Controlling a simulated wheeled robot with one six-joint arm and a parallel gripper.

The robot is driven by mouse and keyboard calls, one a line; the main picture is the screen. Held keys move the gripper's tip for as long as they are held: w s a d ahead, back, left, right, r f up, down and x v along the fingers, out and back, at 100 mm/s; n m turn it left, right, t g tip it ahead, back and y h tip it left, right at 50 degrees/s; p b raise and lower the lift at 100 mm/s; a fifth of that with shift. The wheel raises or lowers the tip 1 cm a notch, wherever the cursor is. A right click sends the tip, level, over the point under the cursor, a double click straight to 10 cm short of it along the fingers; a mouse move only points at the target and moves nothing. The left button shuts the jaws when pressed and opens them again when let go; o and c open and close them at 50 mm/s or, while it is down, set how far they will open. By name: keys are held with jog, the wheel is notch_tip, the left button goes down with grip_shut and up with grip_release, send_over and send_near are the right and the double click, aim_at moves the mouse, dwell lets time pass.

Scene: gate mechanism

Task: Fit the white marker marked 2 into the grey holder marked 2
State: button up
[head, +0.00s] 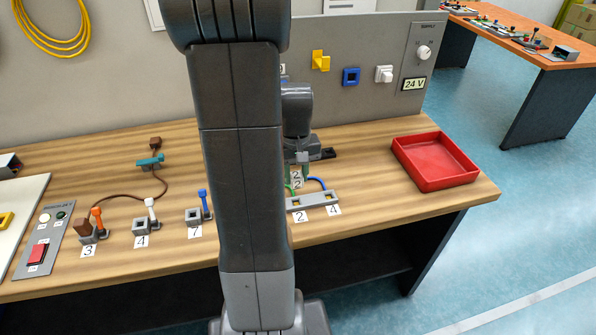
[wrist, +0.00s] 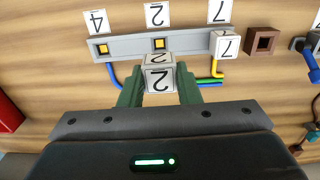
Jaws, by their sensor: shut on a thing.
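The white marker marked 2 (wrist: 158,80) is between the two green fingers of my gripper (wrist: 157,86), which is shut on it. It also shows in the head view (head: 297,180), partly behind my arm. The grey holder (wrist: 125,46) is a strip with sockets labelled 4, 2 and 7. The socket marked 2 (wrist: 159,44) is empty with a yellow inside. The marker appears just in front of this socket, overlapping the strip's near edge in the wrist view; its height above the strip is hard to tell.
A white marker marked 7 (wrist: 225,45) stands at the holder's 7 socket, beside the held marker. The socket marked 4 (wrist: 103,48) is empty. Blue, green and yellow wires run from the strip. A brown square socket (wrist: 263,40) is to the right. A red tray (head: 435,160) is on the table.

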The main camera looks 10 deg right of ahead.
jog(key=shift+f+b, duration=2.05)
jog(key=shift+f, duration=0.85)
jog(key=shift+f+b, duration=0.5)
jog(key=shift+f, duration=0.2)
dwell(0.4)
jog(key=o, duration=1.1)
